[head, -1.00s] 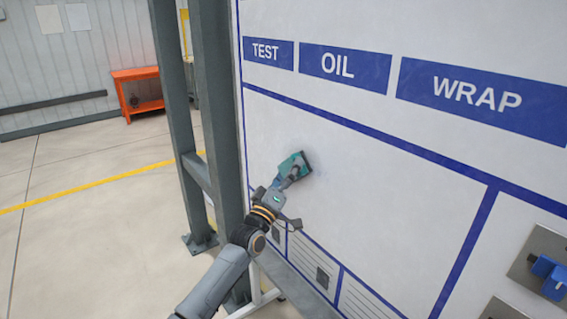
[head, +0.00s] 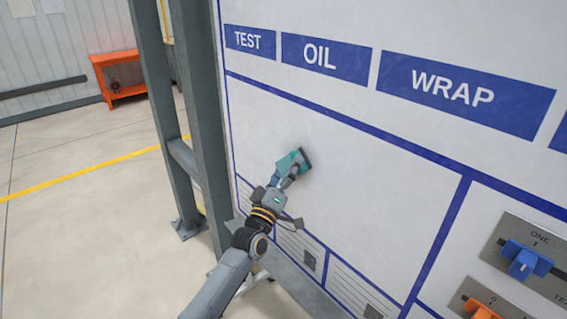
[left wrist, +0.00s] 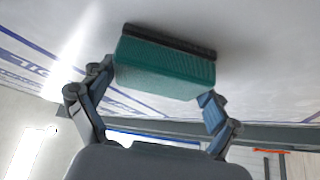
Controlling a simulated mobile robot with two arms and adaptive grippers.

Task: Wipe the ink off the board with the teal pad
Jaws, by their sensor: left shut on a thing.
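The white board (head: 370,150) with blue lines and the labels TEST, OIL and WRAP fills the right of the head view. My left gripper (head: 283,172) is shut on the teal pad (head: 291,162) and holds it at the large blank panel under the OIL label. In the left wrist view the teal pad (left wrist: 165,70) sits between the two fingers (left wrist: 158,82), its dark face towards the board. It looks to be against the board, though firm contact cannot be told. I see no clear ink on the panel; the area behind the pad is hidden. My right gripper is not in view.
A blue switch (head: 524,259) on a metal plate and an orange switch (head: 480,308) are at the lower right of the board. A grey steel post (head: 200,120) stands left of the board. An orange bench (head: 118,75) is far behind, across open floor.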

